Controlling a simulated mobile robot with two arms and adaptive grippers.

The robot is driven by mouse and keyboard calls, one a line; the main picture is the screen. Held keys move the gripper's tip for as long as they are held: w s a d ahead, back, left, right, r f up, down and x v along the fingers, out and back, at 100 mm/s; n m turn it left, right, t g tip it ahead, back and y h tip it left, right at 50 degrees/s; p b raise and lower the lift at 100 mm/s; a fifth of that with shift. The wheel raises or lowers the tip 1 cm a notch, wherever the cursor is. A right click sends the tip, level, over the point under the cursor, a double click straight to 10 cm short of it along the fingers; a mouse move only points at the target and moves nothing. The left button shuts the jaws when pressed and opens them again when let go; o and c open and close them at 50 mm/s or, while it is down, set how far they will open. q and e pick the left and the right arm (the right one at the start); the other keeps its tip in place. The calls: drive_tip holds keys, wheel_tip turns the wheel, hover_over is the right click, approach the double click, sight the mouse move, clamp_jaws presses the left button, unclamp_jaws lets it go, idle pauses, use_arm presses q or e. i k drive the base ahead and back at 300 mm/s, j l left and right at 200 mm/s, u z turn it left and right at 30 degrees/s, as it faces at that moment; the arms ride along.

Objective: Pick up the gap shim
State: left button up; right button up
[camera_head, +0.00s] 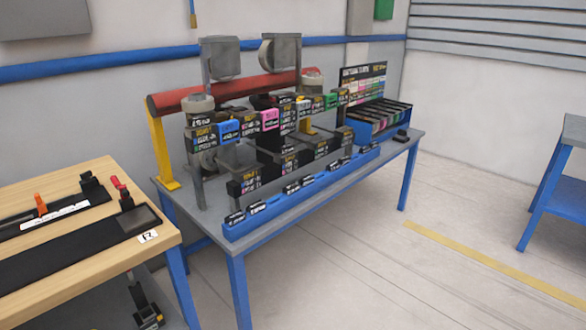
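I cannot tell which thing is the gap shim; no part is clearly readable as it. On the wooden-topped bench (90,262) at the left, a small orange piece (41,204) stands on a dark strip with a white label. A red-handled part (120,188) stands by the end of a long black track (75,252). Small dark blocks sit along a blue rail (236,232) on the grey table. Neither of my grippers can be made out.
The grey table (292,226) carries a labelled rack under a red beam (228,92) and a blue bin (372,126) of cards. A dark device with a yellow bit (150,318) is low at the bottom left. Open floor (400,280) lies at the right, before another blue-legged table (562,200).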

sight(284, 99)
drive_tip(key=i+l+u, duration=0.15)
drive_tip(key=i+l, duration=0.3)
drive_tip(key=i+l+u, duration=0.15)
drive_tip(key=i+l, duration=0.35)
drive_tip(key=i+l+u, duration=0.15)
drive_tip(key=i+l, duration=0.25)
drive_tip(key=i+l+u, duration=0.2)
drive_tip(key=i+l, duration=0.2)
drive_tip(key=l, duration=0.3)
